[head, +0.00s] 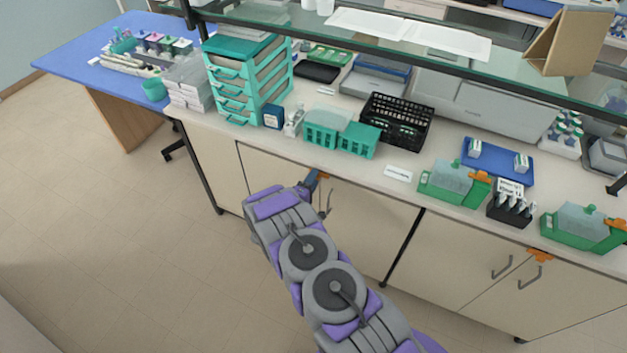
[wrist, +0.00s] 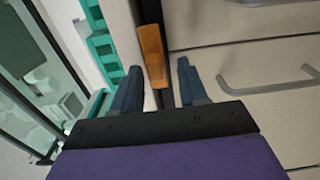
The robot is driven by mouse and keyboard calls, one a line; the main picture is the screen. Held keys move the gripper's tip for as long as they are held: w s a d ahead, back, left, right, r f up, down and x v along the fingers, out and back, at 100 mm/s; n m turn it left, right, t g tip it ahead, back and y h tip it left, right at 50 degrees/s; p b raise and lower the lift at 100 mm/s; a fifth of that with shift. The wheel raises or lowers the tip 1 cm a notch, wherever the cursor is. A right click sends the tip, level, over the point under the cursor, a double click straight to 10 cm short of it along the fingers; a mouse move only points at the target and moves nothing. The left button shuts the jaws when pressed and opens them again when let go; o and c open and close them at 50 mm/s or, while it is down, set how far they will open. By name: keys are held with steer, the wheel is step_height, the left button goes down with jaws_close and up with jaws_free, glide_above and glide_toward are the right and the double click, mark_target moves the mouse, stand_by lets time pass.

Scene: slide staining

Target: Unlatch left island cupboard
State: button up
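The left island cupboard (head: 365,225) has pale doors under the bench top. Its orange latch (head: 323,174) sits at the top of the door seam, just under the counter edge. My gripper (head: 314,182) is at this latch, with my arm reaching up from the bottom of the head view. In the wrist view my gripper (wrist: 160,78) is open, its two blue fingers on either side of the orange latch (wrist: 152,52). The latch's near end lies between the fingertips; whether they touch it I cannot tell. A grey door handle (wrist: 268,80) shows to the right.
The right cupboard has its own orange latch (head: 540,254) and grey handles. The bench top (head: 398,158) above carries teal drawers (head: 245,88), a black rack (head: 396,122) and green staining boxes. The floor (head: 110,230) at left is clear.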

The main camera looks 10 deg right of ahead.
steer(key=shift+s+r, duration=0.1)
steer(key=p+v, duration=0.1)
steer(key=v, duration=1.6)
steer(key=shift+a+p, duration=0.2)
steer(key=shift+p, duration=0.1)
